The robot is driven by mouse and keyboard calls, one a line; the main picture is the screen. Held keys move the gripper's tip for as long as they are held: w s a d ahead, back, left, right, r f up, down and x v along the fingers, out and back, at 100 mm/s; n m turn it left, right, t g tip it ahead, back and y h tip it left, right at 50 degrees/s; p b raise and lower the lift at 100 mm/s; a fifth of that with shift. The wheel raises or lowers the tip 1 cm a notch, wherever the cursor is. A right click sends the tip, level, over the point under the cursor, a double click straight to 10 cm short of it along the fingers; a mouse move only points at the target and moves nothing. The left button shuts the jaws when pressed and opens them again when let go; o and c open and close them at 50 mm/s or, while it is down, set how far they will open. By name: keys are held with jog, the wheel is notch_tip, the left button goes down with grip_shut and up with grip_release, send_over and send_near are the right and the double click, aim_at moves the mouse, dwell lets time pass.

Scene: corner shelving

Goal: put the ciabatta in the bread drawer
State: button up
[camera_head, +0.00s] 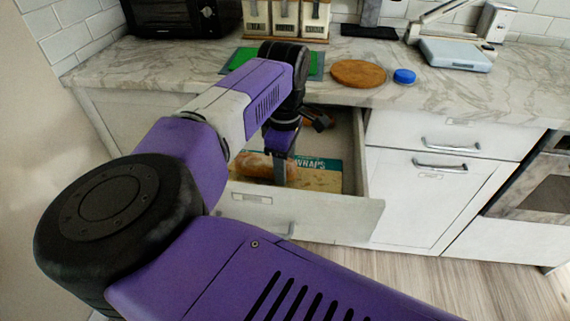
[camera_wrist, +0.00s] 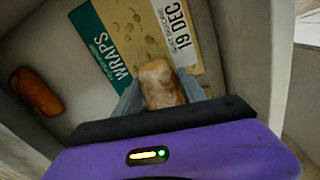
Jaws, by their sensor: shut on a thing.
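The ciabatta (camera_wrist: 160,84), a pale, floury loaf, is between the two fingers of my gripper (camera_wrist: 160,93) in the wrist view. In the head view the loaf (camera_head: 262,165) shows behind my gripper (camera_head: 281,172), which hides part of it. My gripper is shut on it, pointing down inside the open bread drawer (camera_head: 335,212). The loaf is over or against a flat wraps packet (camera_wrist: 118,36); I cannot tell whether it touches. The drawer's wall (camera_wrist: 243,60) shows close to the right of the loaf.
Above the drawer, the marble counter (camera_head: 455,90) holds a green mat (camera_head: 243,58), a round wooden board (camera_head: 357,73), a blue lid (camera_head: 404,76) and a scale (camera_head: 455,54). Closed cabinet fronts are at the right.

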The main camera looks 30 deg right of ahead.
jog(key=shift+f+b, duration=0.35)
jog(key=shift+f, duration=0.2)
jog(key=o, duration=1.4)
jog(key=shift+r, duration=0.15)
notch_tip(320, 180, up, 13)
jog(key=shift+s+a+p, duration=0.1)
jog(key=shift+p, duration=0.85)
